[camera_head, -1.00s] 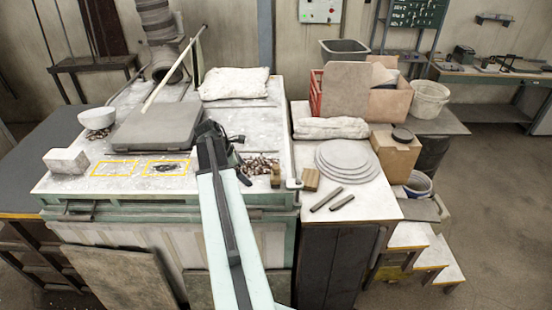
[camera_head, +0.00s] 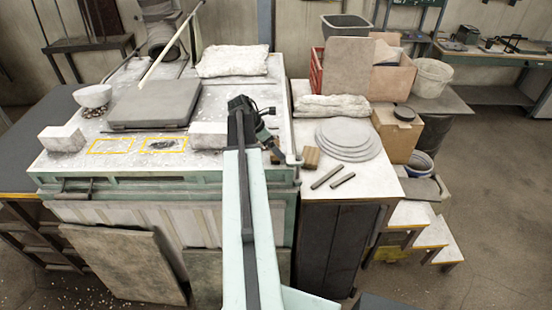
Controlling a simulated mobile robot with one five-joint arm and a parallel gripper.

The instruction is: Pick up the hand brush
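I cannot make out a hand brush for certain in this view; it may be hidden behind my arm. My gripper (camera_head: 245,110) is the dark end of my pale arm, over the right front part of the white-dusted bench (camera_head: 165,165). The arm is seen from behind, so its fingertips are unclear, and I cannot tell whether it is open or shut or holds anything. The bench top just beyond and below the gripper is mostly covered by the arm.
A white block (camera_head: 208,135) stands close left of my arm; another (camera_head: 62,138) is at the left corner. On the right are a wooden block (camera_head: 311,157), two dark rods (camera_head: 333,178) and stacked discs (camera_head: 348,140).

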